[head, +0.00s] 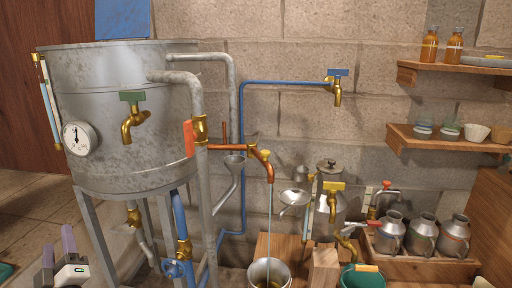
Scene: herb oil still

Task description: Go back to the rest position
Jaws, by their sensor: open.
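My gripper (58,242) shows at the lower left corner, with its two purple-grey fingers pointing up and apart. It is open and nothing is between the fingers. It is in front of and below the big grey metal still tank (125,120), clear of its legs as far as I can see. The rest of my arm is out of view.
A copper spout (269,172) sends a thin pale stream into a metal bucket (270,272). Pipes and a blue valve (174,268) stand right of my gripper. Metal jugs (422,232) and shelves (440,138) are at right. Floor (25,205) shows at left.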

